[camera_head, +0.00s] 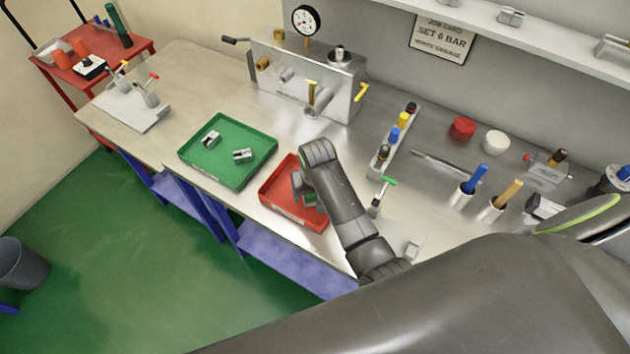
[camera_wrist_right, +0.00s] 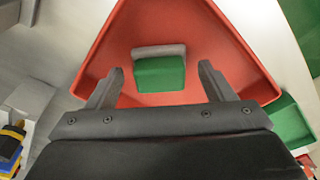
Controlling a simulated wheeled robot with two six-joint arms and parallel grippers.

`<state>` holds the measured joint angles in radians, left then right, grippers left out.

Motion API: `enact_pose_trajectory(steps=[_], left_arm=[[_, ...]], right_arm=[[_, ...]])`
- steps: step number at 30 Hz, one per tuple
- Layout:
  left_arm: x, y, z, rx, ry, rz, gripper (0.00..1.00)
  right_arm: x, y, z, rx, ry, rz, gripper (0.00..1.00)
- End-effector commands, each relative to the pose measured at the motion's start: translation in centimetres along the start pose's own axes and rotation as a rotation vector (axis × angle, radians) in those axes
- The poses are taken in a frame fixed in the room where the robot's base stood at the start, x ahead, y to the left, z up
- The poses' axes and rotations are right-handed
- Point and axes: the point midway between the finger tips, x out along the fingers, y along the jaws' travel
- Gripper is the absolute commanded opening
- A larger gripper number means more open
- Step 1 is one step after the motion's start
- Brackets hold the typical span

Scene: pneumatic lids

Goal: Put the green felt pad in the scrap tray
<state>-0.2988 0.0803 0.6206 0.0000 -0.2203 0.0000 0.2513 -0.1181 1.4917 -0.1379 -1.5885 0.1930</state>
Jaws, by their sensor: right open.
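The green felt pad (camera_wrist_right: 160,73), with a grey strip along one edge, is in the red tray (camera_wrist_right: 215,40) in the right wrist view. In the head view, a bit of the green pad (camera_head: 311,197) shows beside my right gripper (camera_head: 303,188), inside the red tray (camera_head: 281,207). My right gripper also shows in the right wrist view (camera_wrist_right: 160,82). Its fingers are apart, one on each side of the pad, with gaps visible. The pad appears to rest on the tray floor. My left gripper is not in view.
A green tray (camera_head: 190,152) with two small metal parts stands left of the red tray. A metal block with a gauge (camera_head: 306,20) stands behind. A strip of coloured knobs (camera_head: 394,140) and blue and yellow handles (camera_head: 474,178) stand to the right.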

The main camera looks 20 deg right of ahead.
Motion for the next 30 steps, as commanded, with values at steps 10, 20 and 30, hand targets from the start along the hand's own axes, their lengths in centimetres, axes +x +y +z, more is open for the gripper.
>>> enact_pose_trajectory(steps=[10,20,30], left_arm=[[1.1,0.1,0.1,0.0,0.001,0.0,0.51],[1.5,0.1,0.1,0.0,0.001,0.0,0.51],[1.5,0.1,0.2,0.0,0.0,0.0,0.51]], right_arm=[[-6.0,-0.1,-0.1,0.001,0.006,-0.002,0.75],[-10.6,0.0,0.0,0.0,0.002,0.0,0.75],[-11.1,0.0,0.0,0.0,0.0,0.0,0.75]])
